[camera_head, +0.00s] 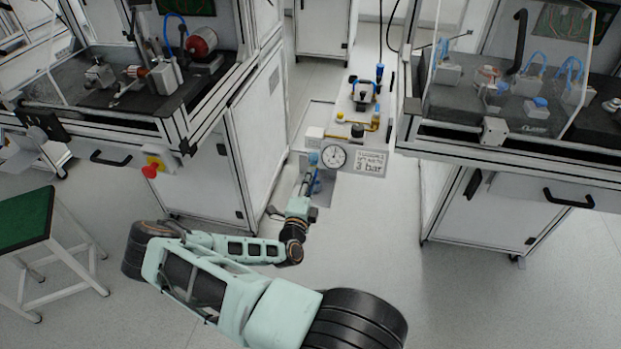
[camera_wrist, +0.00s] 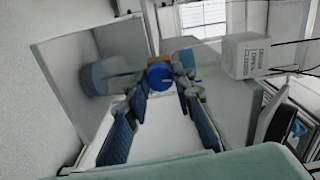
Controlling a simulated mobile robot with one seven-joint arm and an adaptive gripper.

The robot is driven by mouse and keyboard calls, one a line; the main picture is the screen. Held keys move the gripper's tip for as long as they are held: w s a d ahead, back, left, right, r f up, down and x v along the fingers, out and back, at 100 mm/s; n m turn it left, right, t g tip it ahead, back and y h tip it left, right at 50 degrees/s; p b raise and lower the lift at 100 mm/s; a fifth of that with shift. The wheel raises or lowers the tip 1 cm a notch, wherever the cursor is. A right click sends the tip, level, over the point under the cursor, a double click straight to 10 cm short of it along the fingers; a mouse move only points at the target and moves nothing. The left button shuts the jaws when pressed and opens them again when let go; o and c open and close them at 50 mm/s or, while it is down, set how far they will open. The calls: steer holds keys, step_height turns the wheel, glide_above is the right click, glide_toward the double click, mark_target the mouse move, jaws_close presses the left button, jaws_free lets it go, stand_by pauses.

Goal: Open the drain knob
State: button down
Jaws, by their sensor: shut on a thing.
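The drain knob (camera_wrist: 160,76) is round and blue. In the wrist view it sits between the fingertips of my gripper (camera_wrist: 158,88), with a brass-coloured part just behind it. The blue-padded fingers are closed onto its sides. In the head view the blue knob (camera_head: 313,158) is small, at the left end of the white unit's front, left of the gauge. My gripper (camera_head: 307,184) reaches up to it from below, and its finger contact is too small to see there.
A round pressure gauge (camera_head: 333,156) and a "3 bar" label (camera_head: 369,163) sit right of the knob. Workbenches with a red emergency button (camera_head: 150,170) and a clear guard (camera_head: 505,75) flank the unit.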

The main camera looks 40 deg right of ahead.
steer(key=shift+s, duration=0.1)
stand_by(0.5)
steer(key=c, duration=1.7)
jaws_free()
steer(key=shift+o, duration=0.2)
steer(key=v, duration=1.2)
